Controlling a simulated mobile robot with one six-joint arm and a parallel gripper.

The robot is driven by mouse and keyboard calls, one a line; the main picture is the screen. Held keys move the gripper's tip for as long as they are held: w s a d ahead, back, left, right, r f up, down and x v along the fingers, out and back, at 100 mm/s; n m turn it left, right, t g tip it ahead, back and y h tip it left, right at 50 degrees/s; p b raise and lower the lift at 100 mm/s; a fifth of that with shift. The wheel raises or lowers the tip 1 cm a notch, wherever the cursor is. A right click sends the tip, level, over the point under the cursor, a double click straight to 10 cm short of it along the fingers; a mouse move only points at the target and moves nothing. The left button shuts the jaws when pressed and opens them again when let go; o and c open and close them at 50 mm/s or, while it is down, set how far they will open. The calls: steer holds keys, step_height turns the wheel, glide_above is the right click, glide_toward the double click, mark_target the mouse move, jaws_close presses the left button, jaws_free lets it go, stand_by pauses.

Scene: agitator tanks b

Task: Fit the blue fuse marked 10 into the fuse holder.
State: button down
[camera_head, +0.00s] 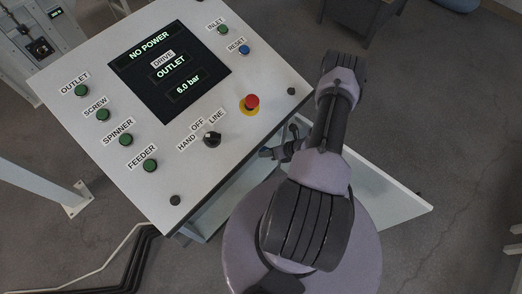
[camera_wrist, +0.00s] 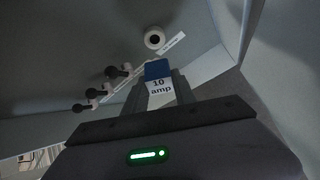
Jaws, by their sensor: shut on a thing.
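The blue fuse (camera_wrist: 156,70) has a white label reading "10 amp". My gripper (camera_wrist: 158,83) is shut on it, and its blue end points forward into the cabinet. A round white socket with a dark centre, which looks like the fuse holder (camera_wrist: 154,39), is on the cabinet's inner wall just beyond the fuse. A gap shows between the fuse and the socket. In the head view my gripper (camera_head: 284,150) is at the cabinet's open side under the console; the fuse and holder are hidden there.
The cabinet door (camera_head: 390,196) stands open at the right. The console screen (camera_head: 169,72) above reads "NO POWER"; a red stop button (camera_head: 251,102) is nearby.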

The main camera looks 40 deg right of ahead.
mark_target(262, 150)
steer(key=shift+w, duration=0.1)
steer(key=shift+s+r, duration=0.1)
steer(key=shift+s, duration=0.2)
steer(key=w+f+b, duration=0.1)
steer(key=w, duration=0.1)
steer(key=w+f+b, duration=0.1)
steer(key=shift+w+a+f+b, duration=0.1)
steer(key=shift+w+f+b, duration=0.1)
steer(key=shift+w+b, duration=0.2)
steer(key=shift+w+f, duration=0.25)
steer(key=shift+w, duration=0.4)
steer(key=shift+w+a+f, duration=0.1)
steer(key=shift+w, duration=0.1)
steer(key=shift+w+f, duration=0.25)
steer(key=shift+w, duration=0.15)
steer(key=shift+w+f, duration=0.1)
steer(key=shift+w, duration=0.1)
steer(key=shift+s, duration=0.15)
